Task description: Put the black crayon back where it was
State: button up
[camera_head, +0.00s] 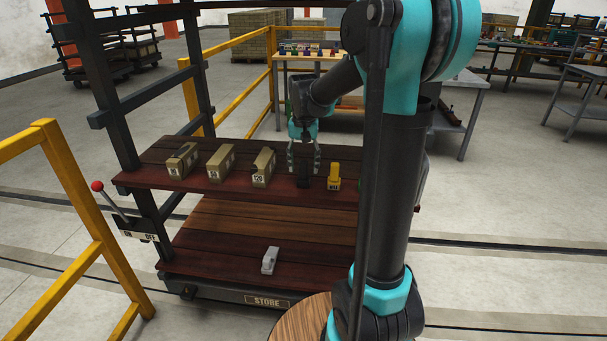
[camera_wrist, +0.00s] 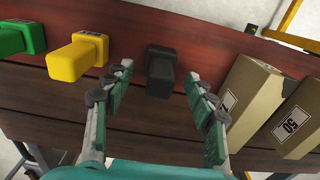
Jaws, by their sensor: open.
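The black crayon (camera_wrist: 161,68), a dark block with a squared stub, stands on the upper shelf (camera_head: 225,188) of the cart. In the head view only a dark bit of the crayon (camera_head: 303,182) shows below my gripper (camera_head: 304,162). In the wrist view my gripper (camera_wrist: 158,76) is open, with one finger on each side of the crayon. Gaps show between both fingers and the crayon, and it holds nothing.
Several tan boxes (camera_head: 263,167) stand on the other side. A grey piece (camera_head: 269,260) sits on the lower shelf. A red-knobbed lever (camera_head: 98,187) projects at left.

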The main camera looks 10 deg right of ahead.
notch_tip(320, 180, up, 8)
jog(key=shift+f, duration=0.15)
jog(key=s+d+f+n+t, duration=0.1)
jog(key=s+d+f+t, duration=0.1)
jog(key=s+f, duration=0.7)
jog(key=s+d+f+n+t, duration=0.2)
jog(key=s+f, duration=0.8)
jog(key=s, duration=0.3)
jog(key=shift+f+n, duration=0.3)
